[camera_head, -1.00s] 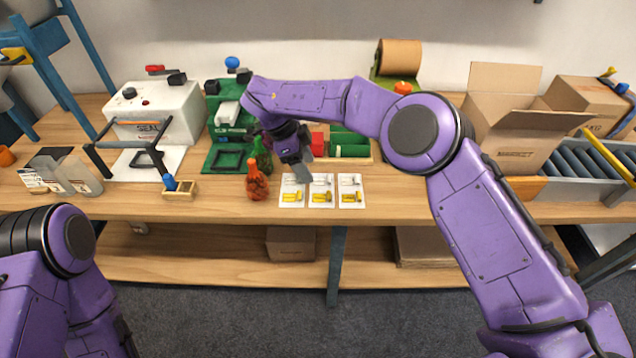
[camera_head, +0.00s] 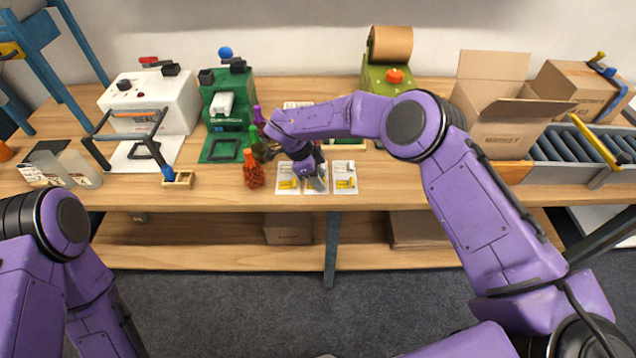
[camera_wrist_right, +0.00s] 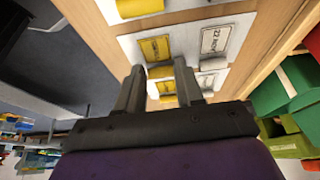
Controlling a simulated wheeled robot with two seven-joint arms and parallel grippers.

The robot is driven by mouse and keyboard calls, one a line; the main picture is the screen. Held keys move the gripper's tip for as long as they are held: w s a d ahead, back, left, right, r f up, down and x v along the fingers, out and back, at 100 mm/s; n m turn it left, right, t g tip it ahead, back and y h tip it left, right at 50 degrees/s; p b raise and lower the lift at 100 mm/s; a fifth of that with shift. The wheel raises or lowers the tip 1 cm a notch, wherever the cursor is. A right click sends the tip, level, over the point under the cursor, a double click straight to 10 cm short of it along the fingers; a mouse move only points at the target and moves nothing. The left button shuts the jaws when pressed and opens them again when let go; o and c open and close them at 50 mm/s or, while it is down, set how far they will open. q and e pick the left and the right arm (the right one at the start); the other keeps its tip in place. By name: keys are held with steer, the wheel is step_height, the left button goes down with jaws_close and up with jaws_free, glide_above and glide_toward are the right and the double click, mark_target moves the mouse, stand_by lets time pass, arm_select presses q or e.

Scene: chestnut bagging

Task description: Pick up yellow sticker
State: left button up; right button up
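Three white cards lie in a row at the table's front edge; the left card (camera_head: 282,170) and right card (camera_head: 345,165) show clearly. Yellow stickers lie on the left card (camera_head: 288,184) and right card (camera_head: 345,184). My right gripper (camera_head: 319,184) is low over the middle card and hides most of it. In the right wrist view, my right gripper (camera_wrist_right: 160,82) has its fingers apart, with a yellow sticker (camera_wrist_right: 166,87) visible in the gap. Another card there carries a yellow sticker (camera_wrist_right: 155,48) and a white one (camera_wrist_right: 215,39). My left gripper is out of view.
Orange-red bottle (camera_head: 253,170) and green bottle (camera_head: 256,146) stand left of the cards. Further left are a green machine (camera_head: 229,100), a white sealer (camera_head: 150,103) and a small wooden holder (camera_head: 180,180). An open carton (camera_head: 500,120) and roller conveyor (camera_head: 575,148) are right.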

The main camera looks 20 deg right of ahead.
steer(key=c, duration=0.5)
steer(key=shift+r, duration=0.1)
jaws_close()
